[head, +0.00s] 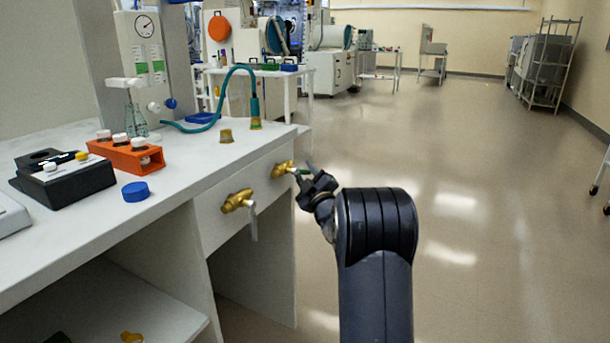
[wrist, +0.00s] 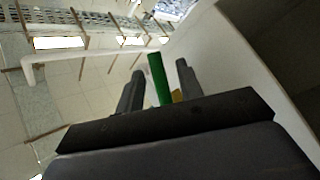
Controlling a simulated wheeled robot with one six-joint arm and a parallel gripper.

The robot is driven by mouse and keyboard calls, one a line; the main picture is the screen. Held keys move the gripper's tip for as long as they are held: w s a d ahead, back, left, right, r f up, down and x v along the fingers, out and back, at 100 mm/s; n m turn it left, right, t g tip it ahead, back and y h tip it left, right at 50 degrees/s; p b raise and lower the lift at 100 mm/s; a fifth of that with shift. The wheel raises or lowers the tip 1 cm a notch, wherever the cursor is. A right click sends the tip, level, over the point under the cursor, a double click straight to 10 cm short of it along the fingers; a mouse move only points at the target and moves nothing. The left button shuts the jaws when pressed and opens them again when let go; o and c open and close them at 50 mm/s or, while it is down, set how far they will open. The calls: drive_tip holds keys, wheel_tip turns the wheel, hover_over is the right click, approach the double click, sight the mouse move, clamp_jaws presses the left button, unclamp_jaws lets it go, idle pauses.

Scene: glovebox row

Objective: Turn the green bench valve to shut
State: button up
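The green bench valve has a brass body (head: 283,169) on the front of the bench, near its right end. Its green handle (wrist: 159,78) shows clearly in the wrist view as a straight bar. In the head view only a small bit of green shows beside my gripper (head: 308,177). In the wrist view my gripper (wrist: 160,68) is open, with one finger on each side of the green handle. Small gaps show between the handle and both fingers. My gripper partly hides the handle in the head view.
A second brass valve (head: 237,201) with a pale handle pointing down is left of the green one. On the bench (head: 205,150) stand an orange rack (head: 125,153), a blue cap (head: 135,191) and a teal hose (head: 213,118). The floor (head: 470,170) to the right is clear.

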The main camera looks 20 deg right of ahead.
drive_tip(key=shift+w+r, duration=0.1)
drive_tip(key=shift+w, duration=0.25)
clamp_jaws()
idle(0.5)
